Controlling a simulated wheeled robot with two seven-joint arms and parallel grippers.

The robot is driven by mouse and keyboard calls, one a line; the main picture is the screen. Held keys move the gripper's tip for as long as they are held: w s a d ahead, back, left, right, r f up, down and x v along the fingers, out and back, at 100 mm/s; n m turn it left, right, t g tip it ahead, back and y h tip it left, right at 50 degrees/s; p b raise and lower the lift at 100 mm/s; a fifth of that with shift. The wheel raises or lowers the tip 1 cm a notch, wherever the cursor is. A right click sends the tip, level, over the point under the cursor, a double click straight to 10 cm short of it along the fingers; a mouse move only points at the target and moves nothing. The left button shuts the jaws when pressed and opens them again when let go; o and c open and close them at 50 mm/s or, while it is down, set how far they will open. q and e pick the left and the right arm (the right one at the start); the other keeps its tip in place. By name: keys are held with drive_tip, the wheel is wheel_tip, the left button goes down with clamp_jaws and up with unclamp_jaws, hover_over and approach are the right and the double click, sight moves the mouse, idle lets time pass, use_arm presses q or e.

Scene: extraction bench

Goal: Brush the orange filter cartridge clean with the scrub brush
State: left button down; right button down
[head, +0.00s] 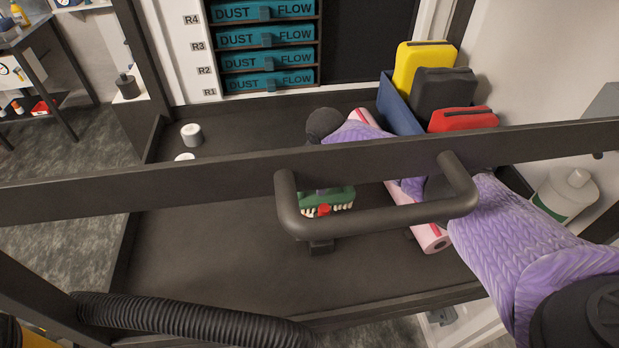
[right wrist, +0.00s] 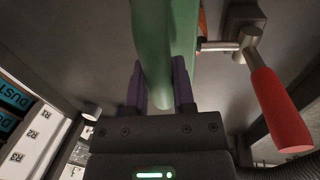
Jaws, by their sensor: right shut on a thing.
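The scrub brush (head: 340,196) is green with pale bristles and shows through the dark handle in the head view, low over the bench. Its green handle (right wrist: 165,40) fills the upper middle of the right wrist view. My right gripper (right wrist: 161,82) is shut on that handle, with a finger on each side. In the head view this gripper is hidden behind the dark crossbar. An orange sliver (right wrist: 203,18) beside the brush may be the filter cartridge; the rest is hidden, and I cannot tell whether the brush touches it. My left gripper is in neither view.
A dark crossbar (head: 130,190) with a handle (head: 380,220) crosses above the bench. A red-handled clamp (right wrist: 278,108) stands close to the brush. A blue bin (head: 393,108) holds cases. The bench's left side is mostly clear.

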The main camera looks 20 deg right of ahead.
drive_tip(key=shift+s+d, duration=0.1)
drive_tip(key=shift+d, duration=0.25)
drive_tip(key=shift+w+a, duration=0.15)
drive_tip(key=shift+a, duration=0.4)
drive_tip(key=shift+w+a, duration=0.15)
drive_tip(key=shift+a, duration=0.4)
drive_tip(key=shift+w+a, duration=0.2)
drive_tip(key=shift+a, duration=0.5)
drive_tip(key=shift+w+a, duration=0.2)
drive_tip(key=shift+a, duration=0.5)
drive_tip(key=shift+s+d, duration=0.3)
drive_tip(key=shift+d, duration=0.55)
drive_tip(key=shift+s+d+p, duration=0.1)
drive_tip(key=shift+d+p, duration=0.25)
drive_tip(key=shift+f, duration=0.1)
